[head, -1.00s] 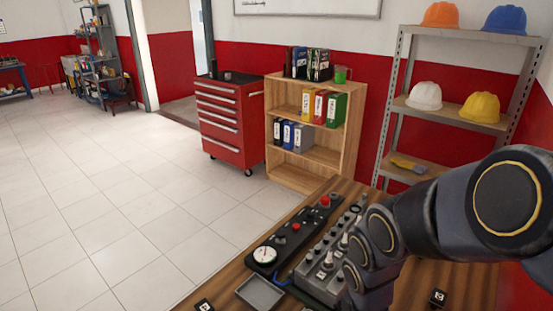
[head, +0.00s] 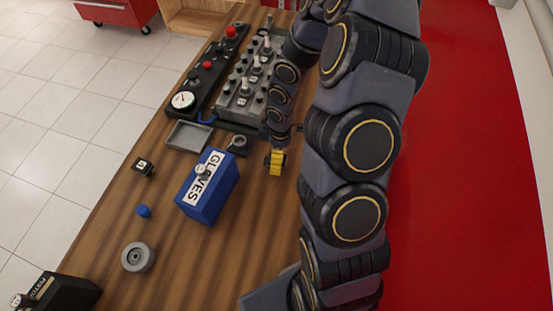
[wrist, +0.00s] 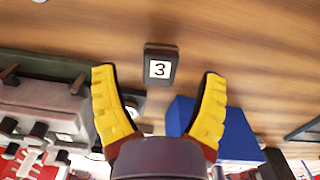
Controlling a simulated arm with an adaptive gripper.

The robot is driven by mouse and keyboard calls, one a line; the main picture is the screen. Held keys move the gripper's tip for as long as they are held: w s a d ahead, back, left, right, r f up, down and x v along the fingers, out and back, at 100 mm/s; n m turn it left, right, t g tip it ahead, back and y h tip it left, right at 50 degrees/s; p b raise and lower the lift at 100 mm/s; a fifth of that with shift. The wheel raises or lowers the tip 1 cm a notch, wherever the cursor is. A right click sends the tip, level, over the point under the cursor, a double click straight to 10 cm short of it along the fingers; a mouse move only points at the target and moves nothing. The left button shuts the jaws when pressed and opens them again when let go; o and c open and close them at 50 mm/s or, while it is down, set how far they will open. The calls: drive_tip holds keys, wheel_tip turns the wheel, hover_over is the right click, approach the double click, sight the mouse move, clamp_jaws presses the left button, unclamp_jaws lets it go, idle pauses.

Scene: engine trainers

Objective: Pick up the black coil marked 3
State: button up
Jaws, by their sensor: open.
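The black coil marked 3 (wrist: 160,66) lies on the wooden table in the wrist view, with its white label facing up. My gripper (wrist: 158,74) is open there, its yellow fingers to the left and right of the coil in the picture, with nothing held. In the head view my gripper (head: 276,161) is over the table, right of the blue gloves box; I cannot make out coil 3 there, and my arm covers that part of the table. Another small black block with a white label (head: 143,167) lies at the table's left; its mark is unreadable.
The blue gloves box (head: 207,187) stands close to my gripper. The engine trainer (head: 250,85), a black gauge panel (head: 205,75) and a grey tray (head: 188,136) are at the far end. A grey pulley (head: 138,257) and a blue cap (head: 143,211) lie nearer.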

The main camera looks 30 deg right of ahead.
sight(267, 161)
drive_tip(key=shift+w+a+f, duration=0.1)
drive_tip(key=shift+a+f, duration=0.05)
drive_tip(key=shift+f, duration=1.1)
drive_tip(key=shift+w+a+f, duration=0.1)
drive_tip(key=shift+a+f, duration=0.05)
drive_tip(key=shift+f, duration=1.05)
drive_tip(key=c, duration=1.2)
